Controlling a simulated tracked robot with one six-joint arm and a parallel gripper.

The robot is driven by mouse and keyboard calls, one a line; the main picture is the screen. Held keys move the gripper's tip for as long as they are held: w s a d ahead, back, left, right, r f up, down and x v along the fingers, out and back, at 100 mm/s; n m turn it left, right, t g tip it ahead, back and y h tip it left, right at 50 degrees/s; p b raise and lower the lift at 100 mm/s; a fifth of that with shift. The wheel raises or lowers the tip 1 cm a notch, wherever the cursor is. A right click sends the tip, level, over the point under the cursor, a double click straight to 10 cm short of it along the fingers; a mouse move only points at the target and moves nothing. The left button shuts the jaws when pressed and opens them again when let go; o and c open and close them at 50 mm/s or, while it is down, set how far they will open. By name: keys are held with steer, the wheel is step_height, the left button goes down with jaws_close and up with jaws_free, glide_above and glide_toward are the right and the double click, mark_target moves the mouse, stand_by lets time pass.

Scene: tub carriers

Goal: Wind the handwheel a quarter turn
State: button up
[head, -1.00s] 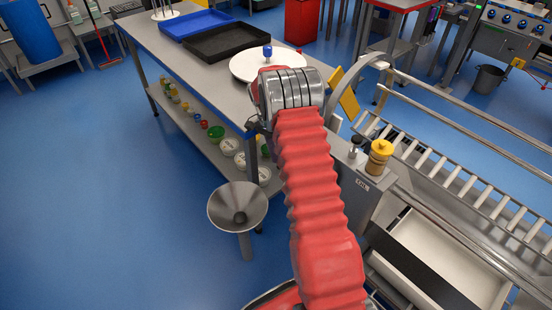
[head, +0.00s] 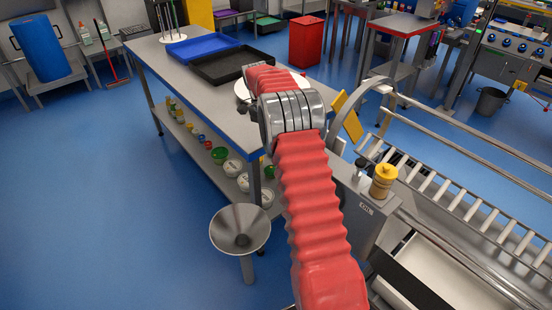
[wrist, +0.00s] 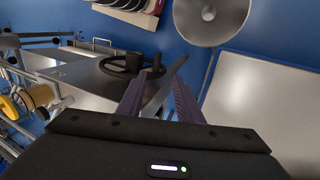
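The handwheel (wrist: 118,66), dark with an upright knob, appears on the face of a grey metal housing in the wrist view. In the head view my red arm hides that side of the housing (head: 362,208). My gripper (wrist: 158,97) shows in the wrist view with its two purplish fingers apart and nothing clearly between them. The fingertips are near the wheel's right side in the picture; I cannot tell whether they touch it. In the head view my gripper is hidden behind the arm.
A yellow-capped knob (head: 384,180) stands on the housing beside a roller conveyor (head: 450,195). A metal funnel (head: 240,228) stands on the floor at left. A grey workbench (head: 178,62) holds blue and black trays and a partly hidden white disc (head: 241,91). Open blue floor lies left.

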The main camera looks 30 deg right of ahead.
steer(key=shift+w+r, duration=0.1)
steer(key=shift+r, duration=0.2)
steer(key=shift+c, duration=0.4)
steer(key=shift+a+r, duration=0.25)
steer(key=shift+r, duration=0.15)
steer(key=c, duration=0.3)
steer(key=s+a+r+n, duration=0.1)
steer(key=a+r, duration=0.1)
steer(key=r, duration=0.1)
steer(key=s+a+r+n+t, duration=0.1)
steer(key=a+r, duration=0.1)
steer(key=r, duration=0.2)
steer(key=s+a+r+n+t, duration=0.1)
steer(key=s+a+r, duration=0.1)
steer(key=r, duration=0.1)
steer(key=shift+s+r+n, duration=0.1)
steer(key=shift+r+n, duration=0.2)
steer(key=shift+r, duration=0.05)
jaws_close()
steer(key=s+a+r+n+t, duration=0.3)
steer(key=s+a+r+n, duration=0.1)
steer(key=s+a+r, duration=0.4)
steer(key=s+a+f+n+t, duration=0.1)
steer(key=s+a+n, duration=0.3)
steer(key=s, duration=0.7)
steer(key=s+a+n+t, duration=0.3)
steer(key=s+n, duration=0.1)
steer(key=s, duration=0.6)
steer(key=shift+s+a+f+y, duration=0.35)
steer(key=shift+s+f+y, duration=0.05)
